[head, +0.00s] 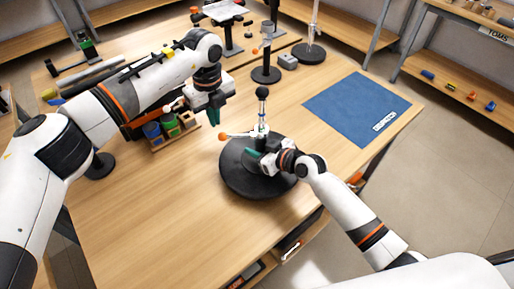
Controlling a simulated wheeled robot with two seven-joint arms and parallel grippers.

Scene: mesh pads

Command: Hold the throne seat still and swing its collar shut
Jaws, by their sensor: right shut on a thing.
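The throne seat is, as far as I can tell, the upright post (262,118) with a black ball on top, on a wide round black base (238,179). A pale lever with an orange knob (223,136) sticks out to the left of the post; it may be the collar's handle. My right gripper (252,154) is low at the post, shut on the throne seat; its arm hides the base's right part. My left gripper (213,114) points down, behind and left of the post, apart from it. Its finger gap is too small to read.
A wooden tray with blue and green items (160,132) stands below and left of my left gripper. A blue mat (358,106) lies at the right. Other stands (266,73) are at the back. The table's front left is clear.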

